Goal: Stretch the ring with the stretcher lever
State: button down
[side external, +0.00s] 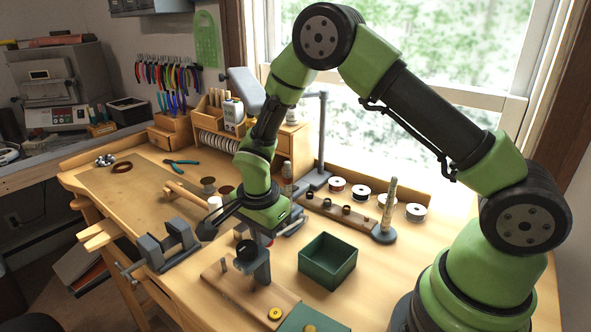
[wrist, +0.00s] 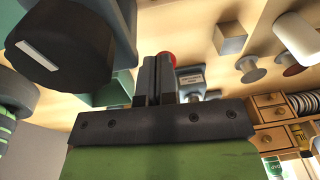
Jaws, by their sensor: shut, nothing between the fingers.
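A grey post with a black round head (side external: 246,250) stands on a wooden base (side external: 222,274) at the front of the bench; it looks like the stretcher. The black head (wrist: 58,50) is large at the left of the wrist view. My gripper (wrist: 157,62) is shut and empty, pointing down beside the head. A red knob (wrist: 168,59) shows just beyond the fingertips; I cannot tell whether they touch it. In the side view my fingers are mostly hidden behind the post. I cannot make out a ring on the stretcher.
A green open box (side external: 328,262) stands right of the stretcher. A ring rack (side external: 342,211) and a tapered mandrel (side external: 388,205) stand behind it. A grey vise (side external: 168,246) is at the left edge. Pliers (side external: 181,162) lie at the back left. Bench right of the box is clear.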

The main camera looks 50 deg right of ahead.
jog(key=shift+f, duration=0.1)
dwell(0.5)
jog(key=a+r, duration=0.1)
jog(key=r, duration=0.2)
jog(key=s+a+r, duration=0.1)
jog(key=a+r, duration=0.1)
jog(key=r, duration=0.2)
jog(key=a+r, duration=0.2)
jog(key=r, duration=0.1)
jog(key=shift+s+a+r, duration=0.15)
jog(key=shift+a+r, duration=0.1)
jog(key=c, duration=1.7)
grip_release()
jog(key=shift+a+r, duration=0.15)
jog(key=shift+r, duration=0.1)
jog(key=o, duration=0.5)
jog(key=w+d, duration=0.1)
jog(key=d+f+g, duration=0.1)
jog(key=d, duration=0.1)
jog(key=shift+w, duration=0.4)
jog(key=shift+o, duration=0.2)
jog(key=g+y, duration=0.1)
jog(key=g, duration=0.1)
send_near(286, 229)
jog(key=a, duration=0.3)
jog(key=f, duration=0.2)
jog(key=s+f, duration=0.1)
jog(key=f, duration=0.5)
jog(key=shift+s+d+f, duration=0.2)
jog(key=shift+f, duration=0.3)
